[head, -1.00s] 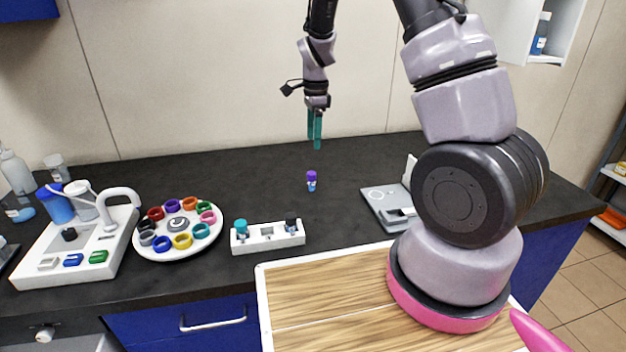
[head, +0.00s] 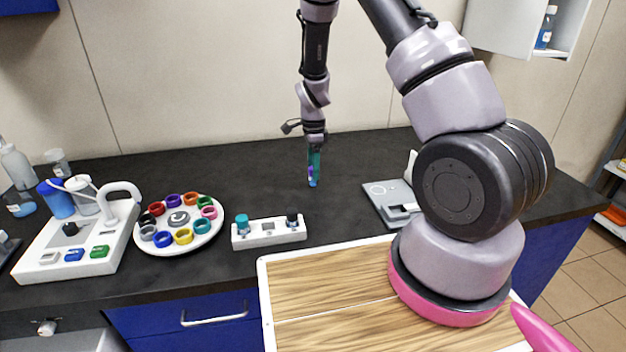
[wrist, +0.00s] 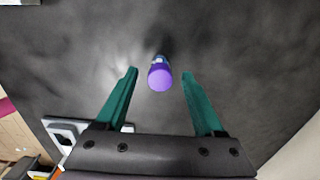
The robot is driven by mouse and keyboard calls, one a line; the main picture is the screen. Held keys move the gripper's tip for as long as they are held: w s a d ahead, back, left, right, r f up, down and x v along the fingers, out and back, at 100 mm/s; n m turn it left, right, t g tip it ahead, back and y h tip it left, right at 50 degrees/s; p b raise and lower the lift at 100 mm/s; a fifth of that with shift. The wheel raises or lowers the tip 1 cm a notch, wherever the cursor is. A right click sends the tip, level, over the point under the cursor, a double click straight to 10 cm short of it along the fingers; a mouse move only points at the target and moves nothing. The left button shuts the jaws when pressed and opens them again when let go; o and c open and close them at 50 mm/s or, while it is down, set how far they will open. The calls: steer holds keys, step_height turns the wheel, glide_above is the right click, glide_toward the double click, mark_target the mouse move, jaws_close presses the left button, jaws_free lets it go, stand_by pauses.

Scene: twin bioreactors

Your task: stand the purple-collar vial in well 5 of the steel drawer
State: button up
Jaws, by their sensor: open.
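The purple-collar vial (head: 312,179) stands upright on the dark bench, with a purple cap and a blue lower part. My gripper (head: 314,168) has come down over it from above, and its teal fingers partly hide the vial in the head view. In the wrist view the vial (wrist: 160,76) shows between the two open fingers, near the line of their tips, with a gap on each side. My gripper (wrist: 160,77) is empty. I cannot make out the steel drawer or its well 5 for certain in these views.
A white block (head: 268,233) with a teal-capped and a dark-capped vial stands in front of the vial. A round tray of coloured rings (head: 203,228) and a white station (head: 50,262) are at left. A grey device (head: 388,204) is at right. Bench around the vial is clear.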

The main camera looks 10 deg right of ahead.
steer(key=shift+f, duration=0.2)
jaws_close()
